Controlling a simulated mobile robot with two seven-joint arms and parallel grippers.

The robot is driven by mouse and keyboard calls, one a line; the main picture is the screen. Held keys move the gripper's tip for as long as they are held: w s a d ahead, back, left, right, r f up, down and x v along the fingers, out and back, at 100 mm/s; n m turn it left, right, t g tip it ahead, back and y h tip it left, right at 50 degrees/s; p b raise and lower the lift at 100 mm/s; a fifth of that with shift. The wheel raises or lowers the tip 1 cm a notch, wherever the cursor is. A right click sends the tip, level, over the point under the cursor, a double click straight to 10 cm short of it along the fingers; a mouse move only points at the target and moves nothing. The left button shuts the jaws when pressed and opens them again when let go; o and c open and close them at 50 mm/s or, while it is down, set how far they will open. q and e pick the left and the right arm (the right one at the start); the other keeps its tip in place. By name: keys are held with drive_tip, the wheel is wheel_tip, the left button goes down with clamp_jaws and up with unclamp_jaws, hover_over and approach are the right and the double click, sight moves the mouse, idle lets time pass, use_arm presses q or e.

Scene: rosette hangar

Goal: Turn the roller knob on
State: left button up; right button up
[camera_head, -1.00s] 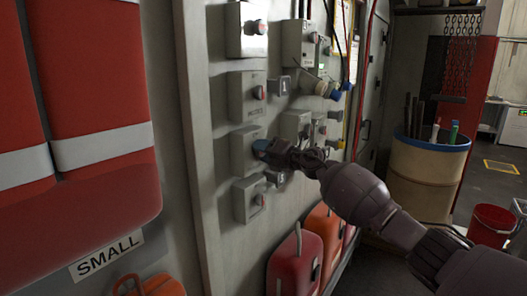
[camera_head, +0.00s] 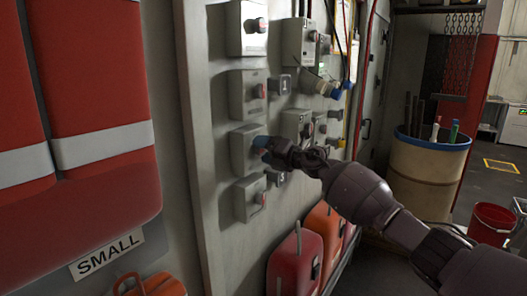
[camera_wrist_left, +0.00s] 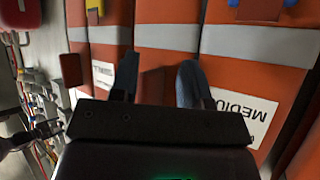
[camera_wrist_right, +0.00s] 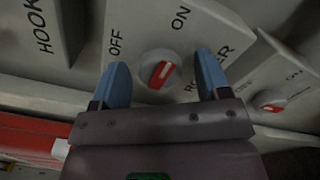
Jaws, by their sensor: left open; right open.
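My left gripper (camera_wrist_left: 157,78) is open and empty, facing orange packs (camera_wrist_left: 165,68), one labelled MEDIUM.
Similar knob boxes surround it, one above (camera_head: 240,95) and one below (camera_head: 244,198). Another red knob (camera_wrist_right: 270,100) is close on the right in the right wrist view. Red cases (camera_head: 296,262) stand below. A barrel (camera_head: 425,170) and a red bucket (camera_head: 490,222) stand right.

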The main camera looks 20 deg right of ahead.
drive_tip(key=b+v, duration=0.1)
drive_tip(key=v, duration=0.9)
drive_tip(key=shift+d, duration=0.2)
drive_tip(key=shift+s, duration=0.15)
